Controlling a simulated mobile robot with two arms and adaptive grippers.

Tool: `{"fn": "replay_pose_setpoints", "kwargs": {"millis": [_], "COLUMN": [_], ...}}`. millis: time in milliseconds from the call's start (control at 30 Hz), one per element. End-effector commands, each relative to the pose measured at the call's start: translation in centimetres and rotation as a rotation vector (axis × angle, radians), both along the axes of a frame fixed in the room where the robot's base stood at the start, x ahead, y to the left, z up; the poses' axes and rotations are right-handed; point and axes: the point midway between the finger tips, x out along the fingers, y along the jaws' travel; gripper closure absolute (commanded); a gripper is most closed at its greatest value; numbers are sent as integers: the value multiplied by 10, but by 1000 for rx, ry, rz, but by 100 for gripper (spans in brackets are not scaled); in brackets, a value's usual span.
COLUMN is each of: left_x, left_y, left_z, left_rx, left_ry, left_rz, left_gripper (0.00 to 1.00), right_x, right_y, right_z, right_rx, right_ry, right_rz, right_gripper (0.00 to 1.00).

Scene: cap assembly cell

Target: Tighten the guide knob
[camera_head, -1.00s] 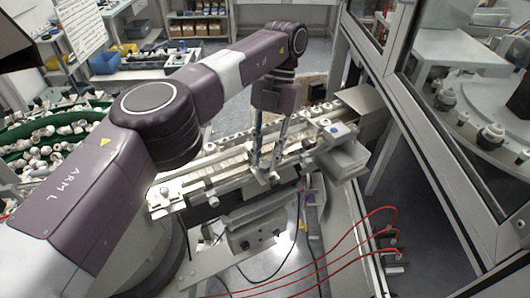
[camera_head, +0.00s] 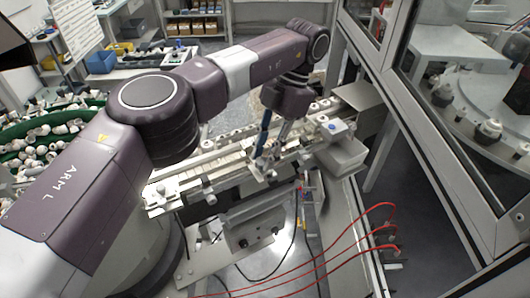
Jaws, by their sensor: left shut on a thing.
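My left gripper (camera_head: 262,166) reaches down from the left arm to the front guide rail of the conveyor (camera_head: 195,181). Its fingers are shut on a small part at the rail, which I take to be the guide knob; the fingers mostly hide it, and its turn cannot be read. Another small knob-like fitting (camera_head: 210,198) sticks out from the conveyor's front side, left of the gripper. My right gripper is not in view.
A grey box with a blue-topped part (camera_head: 335,128) stands at the conveyor's right end. A glass-walled machine frame (camera_head: 440,150) rises at the right. Red hoses (camera_head: 345,232) hang in front. A green-rimmed bowl of white caps (camera_head: 45,140) lies at the left behind my arm.

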Motion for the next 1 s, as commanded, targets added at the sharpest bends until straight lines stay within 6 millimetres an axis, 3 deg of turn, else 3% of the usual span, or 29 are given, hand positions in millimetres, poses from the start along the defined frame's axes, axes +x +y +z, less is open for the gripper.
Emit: {"fn": "replay_pose_setpoints", "kwargs": {"millis": [300,333,467,1000], "left_x": [0,0,0,0], "left_y": [1,1,1,0], "left_z": [1,1,1,0], "left_rx": [1,1,1,1], "left_ry": [-1,-1,-1,1], "left_rz": [-2,-2,0,5], "left_gripper": [100,73,59,59], "right_x": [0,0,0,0], "right_y": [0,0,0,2], "right_z": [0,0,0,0], "right_rx": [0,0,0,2], "right_ry": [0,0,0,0], "right_rz": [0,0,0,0], "right_gripper": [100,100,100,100]}}
